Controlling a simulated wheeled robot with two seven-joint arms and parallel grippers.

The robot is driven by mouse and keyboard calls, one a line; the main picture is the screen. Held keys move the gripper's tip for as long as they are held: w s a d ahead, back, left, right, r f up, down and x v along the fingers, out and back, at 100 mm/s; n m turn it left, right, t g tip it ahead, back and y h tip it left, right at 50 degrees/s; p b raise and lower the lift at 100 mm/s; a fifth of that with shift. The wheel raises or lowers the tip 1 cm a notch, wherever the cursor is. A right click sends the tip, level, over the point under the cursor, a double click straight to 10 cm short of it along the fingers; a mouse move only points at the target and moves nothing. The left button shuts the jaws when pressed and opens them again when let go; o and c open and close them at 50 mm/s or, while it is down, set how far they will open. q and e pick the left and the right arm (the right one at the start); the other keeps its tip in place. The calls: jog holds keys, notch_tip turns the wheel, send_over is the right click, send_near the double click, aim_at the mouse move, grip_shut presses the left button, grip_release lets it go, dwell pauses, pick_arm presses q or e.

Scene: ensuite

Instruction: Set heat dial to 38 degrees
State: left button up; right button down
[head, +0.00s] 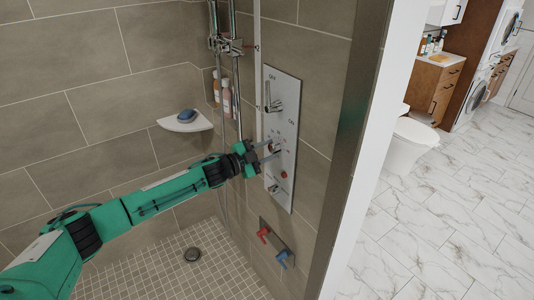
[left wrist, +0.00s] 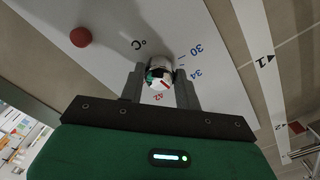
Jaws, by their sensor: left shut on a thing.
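The heat dial (left wrist: 159,72) is a small chrome knob on the white shower panel (head: 283,95). My left gripper (head: 263,152) is at the panel, and in the left wrist view its two fingers (left wrist: 160,88) are shut on the dial, one on each side. Blue marks 30 and 34 and a red 42 show around the dial. The 38 mark does not show; a finger covers that part of the scale. A red line shows on the knob near its lower right, but I cannot read its exact setting. My right gripper is not in view.
A lever (head: 271,98) sits above the dial on the panel, and a red button (left wrist: 81,37) is beside it. Red and blue taps (head: 264,234) are below. A corner shelf (head: 186,124) holds a blue soap. A wall edge stands right of the panel.

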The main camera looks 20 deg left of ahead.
pick_arm(q)
jog(key=shift+m, duration=0.6)
jog(key=o, duration=1)
jog(key=shift+s+a+b, duration=0.35)
jog(key=shift+s, duration=0.05)
jog(key=shift+b+v, duration=2.15)
jog(key=shift+v, duration=4.25)
